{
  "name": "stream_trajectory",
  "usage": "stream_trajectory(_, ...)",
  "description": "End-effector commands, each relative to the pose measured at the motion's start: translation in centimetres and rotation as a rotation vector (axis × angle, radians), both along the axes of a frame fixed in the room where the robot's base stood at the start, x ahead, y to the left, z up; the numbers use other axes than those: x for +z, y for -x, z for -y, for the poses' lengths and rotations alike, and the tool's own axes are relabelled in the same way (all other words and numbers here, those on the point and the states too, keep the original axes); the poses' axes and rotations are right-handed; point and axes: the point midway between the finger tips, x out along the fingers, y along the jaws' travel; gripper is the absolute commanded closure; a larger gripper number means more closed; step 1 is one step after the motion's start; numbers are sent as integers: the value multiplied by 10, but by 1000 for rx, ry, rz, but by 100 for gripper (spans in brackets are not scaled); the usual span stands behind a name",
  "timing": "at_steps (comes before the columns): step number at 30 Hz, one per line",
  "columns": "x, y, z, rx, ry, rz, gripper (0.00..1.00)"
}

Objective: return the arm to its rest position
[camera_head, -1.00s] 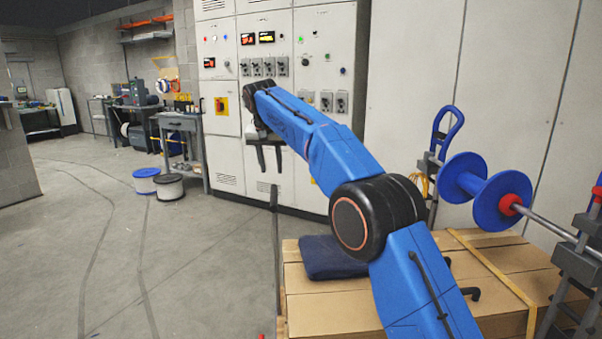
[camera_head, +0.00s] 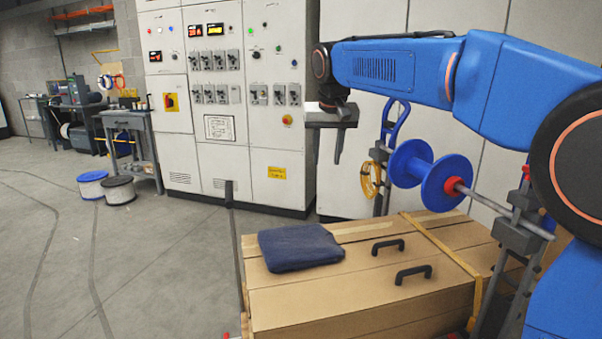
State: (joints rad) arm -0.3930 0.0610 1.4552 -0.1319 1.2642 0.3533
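My blue arm (camera_head: 400,75) reaches from the right edge toward the middle, its forearm roughly level. My gripper (camera_head: 338,160) hangs from its end, pointing down, in front of the grey cabinets. It is above and beyond the folded dark blue cloth, touching nothing. The fingers line up nearly edge-on, so the gap between them is hidden now; a second ago they showed apart. Nothing shows between or below them.
A wooden crate (camera_head: 350,305) with black handles bears the dark blue cloth (camera_head: 299,247). A blue spool (camera_head: 447,181) on a rod stands close under my arm. The control cabinet (camera_head: 222,155) is behind. Open floor (camera_head: 150,260) lies at left.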

Motion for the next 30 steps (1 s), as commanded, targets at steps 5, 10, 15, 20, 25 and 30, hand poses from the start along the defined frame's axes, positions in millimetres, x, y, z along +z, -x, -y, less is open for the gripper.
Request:
stream_trajectory(5, -10, 51, 52, -7, -2, 2, 64)
stream_trajectory(10, -27, 101, 93, -10, -2, 5, 64)
stream_trajectory(15, -52, 154, 129, -16, -4, 7, 64)
stream_trajectory(20, -81, 204, 157, -22, -3, 10, 64)
stream_trajectory(25, -117, 258, 182, -30, -4, 15, 64)
stream_trajectory(30, -160, 311, 201, -38, -3, 21, 64)
